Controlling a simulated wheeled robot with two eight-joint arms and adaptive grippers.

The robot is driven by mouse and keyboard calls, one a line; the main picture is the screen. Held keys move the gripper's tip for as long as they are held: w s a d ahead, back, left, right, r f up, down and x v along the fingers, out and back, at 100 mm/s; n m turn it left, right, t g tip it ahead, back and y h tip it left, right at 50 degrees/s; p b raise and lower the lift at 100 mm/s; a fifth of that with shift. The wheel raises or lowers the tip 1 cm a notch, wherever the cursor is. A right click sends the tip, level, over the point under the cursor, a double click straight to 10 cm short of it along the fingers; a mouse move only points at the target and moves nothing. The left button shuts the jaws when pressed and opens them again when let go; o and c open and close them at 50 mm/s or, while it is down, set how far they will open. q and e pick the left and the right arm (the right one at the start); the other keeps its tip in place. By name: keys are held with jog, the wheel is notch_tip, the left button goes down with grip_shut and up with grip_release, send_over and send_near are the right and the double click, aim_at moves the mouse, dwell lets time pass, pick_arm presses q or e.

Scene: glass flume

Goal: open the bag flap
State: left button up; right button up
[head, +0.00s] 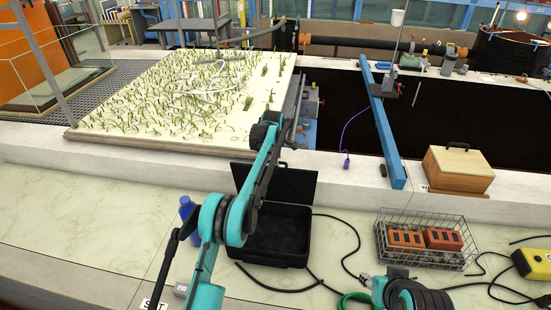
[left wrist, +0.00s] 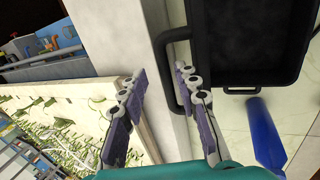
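No bag with a flap can be made out. A black open case (head: 268,238) stands on the pale counter in the head view, its lid (head: 298,183) raised at the far side and partly hidden by my left arm. In the left wrist view the black case (left wrist: 245,75) fills the upper right, with a black handle (left wrist: 172,92) on its left side. My left gripper (left wrist: 161,80) is open, its two fingers apart. The handle shows between them, nearer the right finger; I cannot tell whether they touch.
A blue bottle (head: 186,208) is left of the case. A wire basket (head: 385,245) holds orange bricks to the right. Cables lie between them. A wooden box (head: 458,168) sits farther right. The counter's left is largely clear.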

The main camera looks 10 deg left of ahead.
pick_arm(q)
jog(key=shift+w+f, duration=0.1)
jog(key=shift+w, duration=0.15)
jog(key=v, duration=1.2)
pick_arm(e)
jog(key=shift+w, duration=0.15)
pick_arm(q)
jog(key=shift+f, duration=0.1)
